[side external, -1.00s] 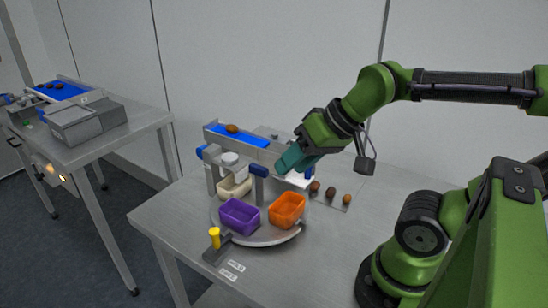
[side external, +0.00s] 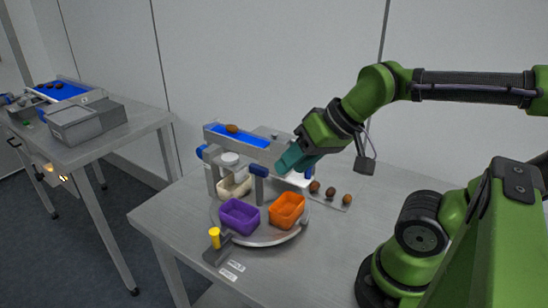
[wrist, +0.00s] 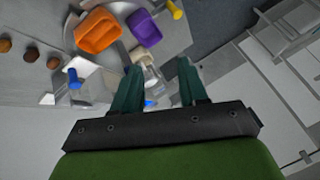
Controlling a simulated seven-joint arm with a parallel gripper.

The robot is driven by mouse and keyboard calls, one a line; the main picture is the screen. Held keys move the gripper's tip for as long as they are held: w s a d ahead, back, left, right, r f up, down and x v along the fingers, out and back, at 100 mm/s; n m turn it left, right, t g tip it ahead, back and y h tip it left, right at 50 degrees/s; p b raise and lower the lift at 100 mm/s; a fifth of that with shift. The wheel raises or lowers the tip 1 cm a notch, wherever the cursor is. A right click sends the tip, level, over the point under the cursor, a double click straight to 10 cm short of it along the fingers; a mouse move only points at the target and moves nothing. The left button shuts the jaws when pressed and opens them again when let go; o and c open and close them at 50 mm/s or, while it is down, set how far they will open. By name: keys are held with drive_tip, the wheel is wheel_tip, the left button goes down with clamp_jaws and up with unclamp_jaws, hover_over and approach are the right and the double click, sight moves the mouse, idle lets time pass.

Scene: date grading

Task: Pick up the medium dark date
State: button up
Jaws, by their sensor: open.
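Three dates lie in a row on a pale strip right of the turntable. The middle date (side external: 330,191) looks the darkest; the left date (side external: 314,187) and right date (side external: 346,199) look browner. I cannot firmly tell their sizes. In the wrist view the middle date (wrist: 30,54) lies at the upper left, between two others. My gripper (side external: 290,164), with teal fingers, hangs above and left of the row, near the conveyor's end. In the wrist view my gripper (wrist: 158,68) has its fingers apart, and no date is between them.
An orange bin (side external: 287,210), a purple bin (side external: 239,216) and a cream bin (side external: 234,189) stand on a round turntable (side external: 268,240). Another date (side external: 231,128) sits on the blue conveyor (side external: 254,139). A yellow knob (side external: 214,236) stands in front. The table's front right is clear.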

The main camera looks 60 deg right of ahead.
drive_tip(key=shift+d, duration=0.1)
drive_tip(key=n+g+h, duration=0.2)
drive_tip(key=n+g, duration=0.5)
drive_tip(key=n, duration=1.5)
hover_over(331, 188)
wheel_tip(331, 188, down, 18)
drive_tip(key=shift+s+d+f, duration=0.1)
drive_tip(key=shift+s+f, duration=0.05)
drive_tip(key=shift+f, duration=0.05)
drive_tip(key=shift+a+f, duration=0.2)
drive_tip(key=shift+f, duration=2.55)
